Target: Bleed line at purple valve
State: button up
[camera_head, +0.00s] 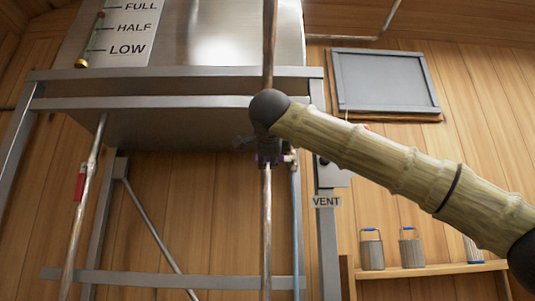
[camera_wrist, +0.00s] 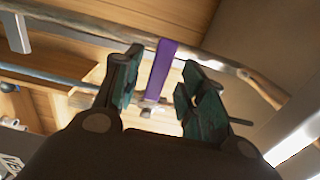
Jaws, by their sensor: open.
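The purple valve's handle (camera_wrist: 160,70) is a flat purple bar in the wrist view, standing between the two teal-padded fingers. My gripper (camera_wrist: 161,72) is open around the handle's line, with space seen on both sides; I cannot tell how deep the handle sits between the pads. In the head view, my gripper (camera_head: 258,146) is at the vertical pipe (camera_head: 266,225) below the metal tank (camera_head: 180,125). Only a little purple shows there, and my wrist hides most of the valve.
A red-handled valve (camera_head: 80,184) sits on the left pipe. Metal frame legs flank the pipes, with a crossbar (camera_head: 170,279) low down. A VENT label (camera_head: 326,201) is on the right leg. Several cans stand on a wooden shelf (camera_head: 430,270) at right.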

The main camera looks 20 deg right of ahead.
jog(key=shift+p+x, duration=0.55)
jog(key=shift+x, duration=1.2)
grip_shut()
